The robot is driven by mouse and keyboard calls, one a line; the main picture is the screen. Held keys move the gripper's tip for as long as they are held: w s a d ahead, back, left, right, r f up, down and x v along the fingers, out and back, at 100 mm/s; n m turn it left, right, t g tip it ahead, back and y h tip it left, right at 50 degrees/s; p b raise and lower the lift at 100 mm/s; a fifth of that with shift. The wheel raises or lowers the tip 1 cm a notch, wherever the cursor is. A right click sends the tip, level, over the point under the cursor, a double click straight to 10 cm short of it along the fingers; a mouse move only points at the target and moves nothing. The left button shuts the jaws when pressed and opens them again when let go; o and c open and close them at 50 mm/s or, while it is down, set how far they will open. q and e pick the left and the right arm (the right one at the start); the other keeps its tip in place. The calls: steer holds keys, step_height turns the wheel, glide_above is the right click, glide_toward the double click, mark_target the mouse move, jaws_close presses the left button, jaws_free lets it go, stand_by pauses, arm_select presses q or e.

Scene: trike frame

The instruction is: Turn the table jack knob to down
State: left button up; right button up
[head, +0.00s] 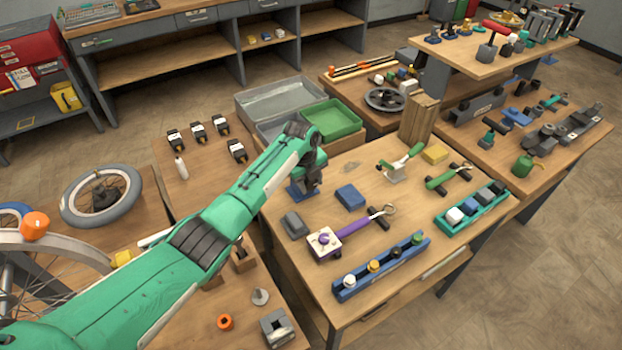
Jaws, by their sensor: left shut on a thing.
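My left arm reaches in from the lower left, and its gripper (304,180) points down at the back left of the right-hand workbench. It is shut on what appears to be the table jack knob. My wrist and fingers hide the knob, so its turned position cannot be told. A small dark blue piece (297,193) shows low at the gripper, apparently part of the jack. My right gripper is not in view.
Close by on the bench lie a blue block (349,197), a grey block (294,225) and a white block with a purple knob (323,241). A green tray (332,118) stands behind my wrist. A wooden block (418,120) stands at the bench's back.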

arm_select(q)
steer(key=shift+a+t+h, duration=0.15)
steer(key=shift+t+h, duration=0.35)
steer(key=shift+h, duration=0.2)
steer(key=shift+f+h, duration=0.1)
steer(key=shift+h, duration=0.2)
steer(key=shift+a+f+t+h+b, duration=0.1)
steer(key=shift+t+h+b, duration=0.6)
steer(key=shift+h+b, duration=0.1)
steer(key=shift+s+t+h+b, duration=0.1)
steer(key=shift+t+h+b, duration=0.2)
steer(key=shift+h+b, duration=0.15)
steer(key=o, duration=1)
